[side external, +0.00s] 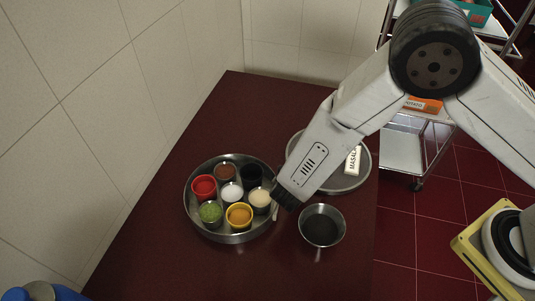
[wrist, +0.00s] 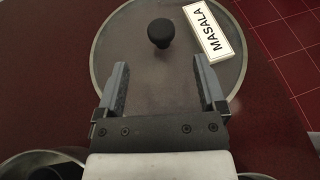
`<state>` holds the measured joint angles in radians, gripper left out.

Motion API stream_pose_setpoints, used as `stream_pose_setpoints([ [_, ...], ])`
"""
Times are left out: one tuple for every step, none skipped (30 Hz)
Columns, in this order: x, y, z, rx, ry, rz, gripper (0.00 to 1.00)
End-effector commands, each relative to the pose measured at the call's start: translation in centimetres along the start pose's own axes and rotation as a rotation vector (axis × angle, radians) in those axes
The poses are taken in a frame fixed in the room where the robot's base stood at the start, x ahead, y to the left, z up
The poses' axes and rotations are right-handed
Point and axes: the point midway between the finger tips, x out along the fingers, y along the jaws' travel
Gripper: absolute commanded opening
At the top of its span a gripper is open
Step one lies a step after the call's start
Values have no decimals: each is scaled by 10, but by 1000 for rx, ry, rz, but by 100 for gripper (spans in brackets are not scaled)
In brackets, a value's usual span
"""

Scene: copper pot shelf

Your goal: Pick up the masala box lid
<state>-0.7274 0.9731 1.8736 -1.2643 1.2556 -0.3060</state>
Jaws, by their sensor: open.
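The masala box lid is a round grey metal disc that lies flat on the dark red counter, partly behind my arm in the side external view (side external: 338,183). In the wrist view the lid (wrist: 130,50) shows a black round knob (wrist: 161,32) and a white MASALA label. My gripper (wrist: 158,75) is open and empty, with its two fingers over the near part of the lid. The knob lies beyond the fingertips, roughly centred between them. The knob and the fingertips are hidden by my arm in the side external view.
The round steel masala box (side external: 233,237) holds several small cups of coloured spices, left of my gripper. A steel bowl (side external: 322,226) with dark contents stands in front of the lid. A tiled wall is at the left; a trolley (side external: 402,153) stands behind.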

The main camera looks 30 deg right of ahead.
Motion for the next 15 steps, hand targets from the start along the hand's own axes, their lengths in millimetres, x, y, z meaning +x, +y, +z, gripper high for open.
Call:
stream_pose_setpoints([
  [1,0,0,1,0,-1,89],
  [1,0,0,1,1,-1,89],
  [3,0,0,1,1,-2,89],
  [5,0,0,1,1,-3,89],
  [7,0,0,1,1,-4,89],
  [10,0,0,1,1,-4,89],
  [13,0,0,1,1,-3,89],
  [16,0,0,1,1,-4,89],
  [19,-1,0,2,1,-5,89],
  [21,-1,0,2,1,-5,89],
  [23,-1,0,2,1,-4,89],
  [25,-1,0,2,2,-3,89],
  [26,-1,0,2,2,-3,89],
  [26,-1,0,2,2,-3,89],
  [27,-1,0,2,2,-3,89],
])
